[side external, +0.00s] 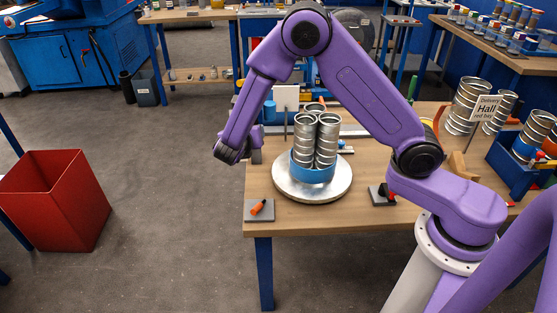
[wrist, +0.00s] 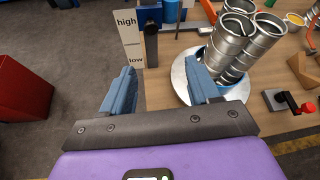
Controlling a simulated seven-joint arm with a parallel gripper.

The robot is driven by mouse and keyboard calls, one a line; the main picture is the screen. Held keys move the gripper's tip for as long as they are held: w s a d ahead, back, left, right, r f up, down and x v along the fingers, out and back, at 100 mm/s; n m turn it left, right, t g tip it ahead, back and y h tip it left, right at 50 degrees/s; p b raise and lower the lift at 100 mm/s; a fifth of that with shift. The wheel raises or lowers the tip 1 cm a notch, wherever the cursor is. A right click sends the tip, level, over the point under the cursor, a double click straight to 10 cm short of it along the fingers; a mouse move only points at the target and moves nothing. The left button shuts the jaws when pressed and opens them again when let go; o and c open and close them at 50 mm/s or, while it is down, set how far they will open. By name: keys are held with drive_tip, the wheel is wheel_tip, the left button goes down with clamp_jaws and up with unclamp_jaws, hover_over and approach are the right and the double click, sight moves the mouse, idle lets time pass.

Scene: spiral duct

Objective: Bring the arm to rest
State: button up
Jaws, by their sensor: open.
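My purple arm reaches over the table, with its wrist near the table's left edge in the side view. My gripper (wrist: 160,88) is open and its two blue-grey fingers stand apart with nothing between them. It is to the left of a round metal plate (side external: 312,190). On the plate, several silver spiral duct pieces (side external: 316,140) stand upright in a blue ring holder (side external: 313,172). The ducts (wrist: 240,45) are right of the fingers in the wrist view, apart from them.
A white high/low board (wrist: 128,40) stands beside a dark post (wrist: 151,45) ahead of the fingers. More ducts (side external: 468,105) and a blue bin (side external: 520,160) stand right. A red bin (side external: 60,200) is on the floor.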

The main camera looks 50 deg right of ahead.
drive_tip(key=s+r+m+g+y, duration=0.2)
drive_tip(key=s+m, duration=0.3)
drive_tip(key=s, duration=0.7)
drive_tip(key=s+r+m+g+y, duration=0.2)
drive_tip(key=s+m+y, duration=0.3)
drive_tip(key=s, duration=0.7)
drive_tip(key=s+d+r+m+g+y, duration=0.1)
drive_tip(key=s+r+m+g+y, duration=0.1)
drive_tip(key=s, duration=1)
drive_tip(key=m+g+y, duration=0.1)
drive_tip(key=m+y, duration=0.1)
drive_tip(key=m, duration=0.1)
drive_tip(key=shift+r+g, duration=0.3)
drive_tip(key=shift+g, duration=0.1)
